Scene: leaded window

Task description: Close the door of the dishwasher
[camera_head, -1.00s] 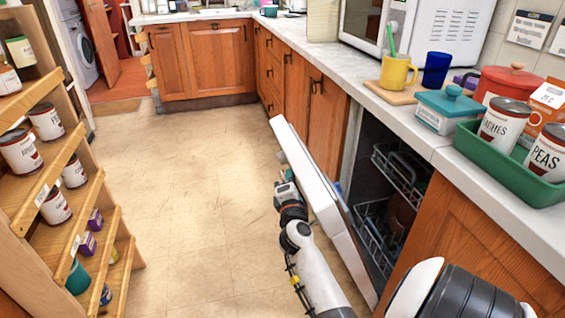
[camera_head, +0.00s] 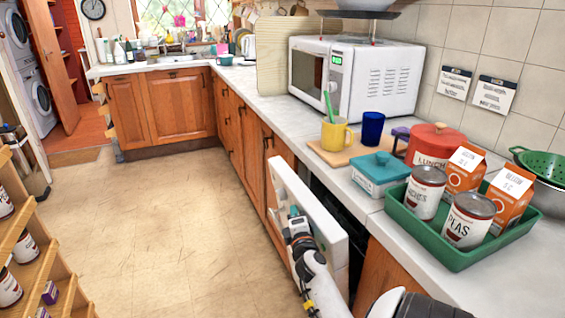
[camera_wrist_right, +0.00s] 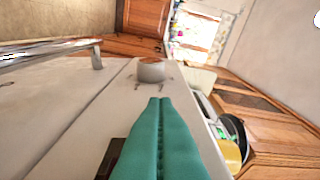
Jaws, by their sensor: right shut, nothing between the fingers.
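The dishwasher door (camera_head: 322,226) is white and stands ajar in the head view, tilted out from the counter. A dark gap (camera_head: 345,207) shows between it and the dishwasher opening; the racks inside are hidden. My right gripper (camera_head: 293,215) is at the outer face of the door, on its left side in the picture. In the right wrist view its teal fingers (camera_wrist_right: 160,102) are shut and empty, lying close over the white door front (camera_wrist_right: 75,115). A round knob (camera_wrist_right: 152,70) and a metal handle (camera_wrist_right: 95,55) show there. I cannot tell whether the fingers touch the door. My left gripper is out of view.
Above the dishwasher, the counter holds a teal box (camera_head: 381,172), a green tray (camera_head: 455,257) with cans and cartons, a yellow mug (camera_head: 335,135) and a microwave (camera_head: 370,78). A wooden shelf (camera_head: 62,298) stands at the left. The floor (camera_head: 170,220) between is clear.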

